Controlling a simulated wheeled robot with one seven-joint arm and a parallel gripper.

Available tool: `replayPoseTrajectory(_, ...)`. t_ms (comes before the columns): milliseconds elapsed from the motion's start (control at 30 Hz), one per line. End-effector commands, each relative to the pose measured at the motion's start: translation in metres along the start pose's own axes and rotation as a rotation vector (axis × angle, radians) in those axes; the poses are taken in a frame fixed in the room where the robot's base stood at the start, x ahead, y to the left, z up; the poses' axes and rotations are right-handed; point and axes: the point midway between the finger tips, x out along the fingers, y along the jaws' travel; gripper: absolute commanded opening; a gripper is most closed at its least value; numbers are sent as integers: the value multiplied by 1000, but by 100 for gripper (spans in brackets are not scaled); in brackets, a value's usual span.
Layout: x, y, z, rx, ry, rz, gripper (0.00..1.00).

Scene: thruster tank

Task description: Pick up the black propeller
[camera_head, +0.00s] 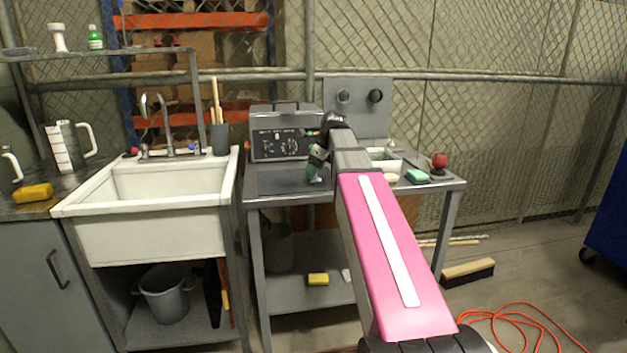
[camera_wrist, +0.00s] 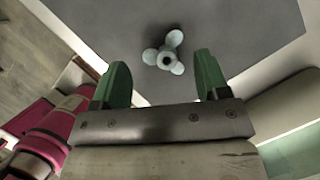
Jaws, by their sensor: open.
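In the wrist view a three-bladed propeller (camera_wrist: 174,39) with a dark centre lies on a dark grey mat (camera_wrist: 235,30). It looks pale grey-blue, not black. My gripper (camera_wrist: 160,78) has green fingers spread apart, with nothing between them. The propeller shows just beyond the fingertips, roughly centred between them, and apart from them. In the head view my gripper (camera_head: 317,163) is over the mat on the metal table. A small pale shape below it is probably the same propeller. Two dark round things (camera_head: 343,96) (camera_head: 376,95) are on the grey upright panel; I cannot tell what they are.
A grey control box (camera_head: 280,140) stands behind the mat. A white sink (camera_head: 150,235) is to the left. An orange cable (camera_head: 520,318) lies on the floor.

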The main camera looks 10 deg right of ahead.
Motion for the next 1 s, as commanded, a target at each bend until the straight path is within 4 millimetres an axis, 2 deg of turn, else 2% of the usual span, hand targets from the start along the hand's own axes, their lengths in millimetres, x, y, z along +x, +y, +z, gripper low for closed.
replayPoseTrajectory(200,28,0,0,0,1,1,68)
replayPoseTrajectory(467,33,0,0,0,0,-1,68)
replayPoseTrajectory(500,33,0,0,0,0,-1,65)
replayPoseTrajectory(633,33,0,0,0,0,-1,24)
replayPoseTrajectory(1000,33,0,0,1,1,-1,22)
